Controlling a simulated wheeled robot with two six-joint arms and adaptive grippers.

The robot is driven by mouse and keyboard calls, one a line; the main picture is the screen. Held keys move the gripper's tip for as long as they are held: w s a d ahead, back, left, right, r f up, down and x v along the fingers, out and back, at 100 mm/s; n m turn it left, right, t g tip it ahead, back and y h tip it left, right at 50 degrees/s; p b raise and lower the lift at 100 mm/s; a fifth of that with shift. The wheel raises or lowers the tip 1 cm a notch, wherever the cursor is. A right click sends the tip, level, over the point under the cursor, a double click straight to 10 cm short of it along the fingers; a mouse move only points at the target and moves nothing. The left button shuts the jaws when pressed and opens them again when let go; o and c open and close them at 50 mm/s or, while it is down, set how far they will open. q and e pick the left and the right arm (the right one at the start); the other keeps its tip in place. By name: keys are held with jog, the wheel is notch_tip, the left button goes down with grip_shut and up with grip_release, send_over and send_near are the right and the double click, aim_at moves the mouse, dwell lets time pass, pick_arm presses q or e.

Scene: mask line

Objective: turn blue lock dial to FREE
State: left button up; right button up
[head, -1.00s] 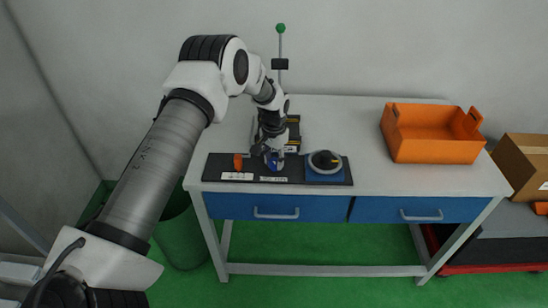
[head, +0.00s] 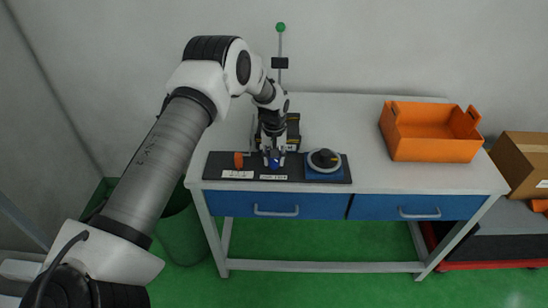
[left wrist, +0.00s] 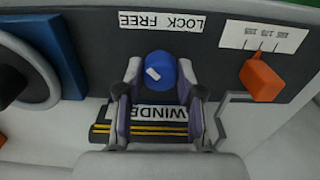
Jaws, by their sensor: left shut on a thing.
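The blue lock dial (left wrist: 165,66) is a round knob with a short slanting white mark, left of its middle in the left wrist view. A white LOCK FREE label (left wrist: 160,21) lies beside it on the black panel (head: 215,165), upside down in that view. My left gripper (left wrist: 160,76) is shut on the dial, one finger at each side. I cannot tell exactly which word the mark points at. My right gripper is not in view.
An orange pointer knob (head: 238,160) with a scale label stands left of the dial. A round grey-and-black dial on a blue base (head: 324,173) stands to its right. A WINDER-marked block (left wrist: 165,113) is close behind. An orange crate (head: 435,149) stands on the table's right.

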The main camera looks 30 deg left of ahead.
aim_at(274, 159)
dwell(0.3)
pick_arm(q)
jog(key=o, duration=1.2)
jog(key=shift+f, duration=0.1)
jog(key=shift+c, duration=0.2)
notch_tip(274, 159, up, 12)
